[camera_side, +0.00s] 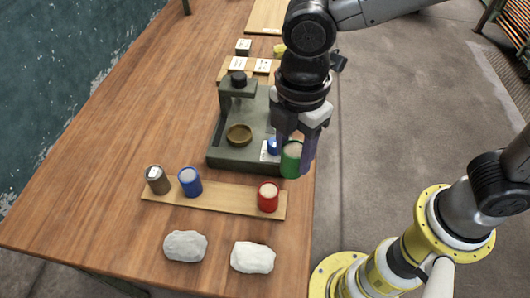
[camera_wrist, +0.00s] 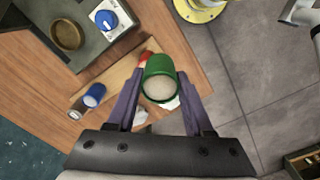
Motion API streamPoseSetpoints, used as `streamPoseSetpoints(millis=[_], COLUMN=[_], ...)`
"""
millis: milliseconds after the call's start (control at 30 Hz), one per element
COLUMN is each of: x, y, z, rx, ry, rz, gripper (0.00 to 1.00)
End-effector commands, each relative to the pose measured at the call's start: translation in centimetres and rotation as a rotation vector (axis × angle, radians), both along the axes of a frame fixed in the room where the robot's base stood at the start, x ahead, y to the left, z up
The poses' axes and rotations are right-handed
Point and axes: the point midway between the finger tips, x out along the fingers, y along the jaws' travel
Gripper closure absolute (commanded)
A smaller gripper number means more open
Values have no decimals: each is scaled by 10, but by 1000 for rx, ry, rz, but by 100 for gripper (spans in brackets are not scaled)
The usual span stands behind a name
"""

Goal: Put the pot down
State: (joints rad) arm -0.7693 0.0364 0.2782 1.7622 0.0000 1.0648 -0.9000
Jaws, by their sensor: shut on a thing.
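My gripper (camera_side: 297,152) has purple fingers shut on a green pot (camera_side: 291,160) with a pale top. The pot is in the air at the table's right edge, beside the grey machine. In the wrist view the green pot (camera_wrist: 159,67) sits between the fingers and partly hides a red pot (camera_wrist: 145,56). A light wooden board (camera_side: 228,197) lies nearer the front of the table. On it stand a grey-brown pot (camera_side: 157,180), a blue pot (camera_side: 190,182) and the red pot (camera_side: 268,196). Bare board lies between the blue and red pots.
The grey machine (camera_side: 222,155) holds a brass bowl (camera_side: 239,135) and has a blue knob (camera_side: 273,146). Two white lumps (camera_side: 185,246) (camera_side: 252,257) lie in front of the board. Label blocks (camera_side: 238,64) stand farther back. Bare table is free on the left.

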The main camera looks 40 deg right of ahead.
Motion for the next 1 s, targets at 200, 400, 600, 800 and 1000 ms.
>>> streamPoseSetpoints(millis=[200, 400, 600, 800, 1000], x=[-12, 18, 50, 70, 107], y=[-11, -32, -61, -65, -44], z=[8, 37, 55, 49, 30], rx=[-9, -12, -2, -1, -1], ry=[10, 16, 4, 2, 3], rz=[44, 101, 38, -1, 0], gripper=[100, 100, 100, 100, 100])
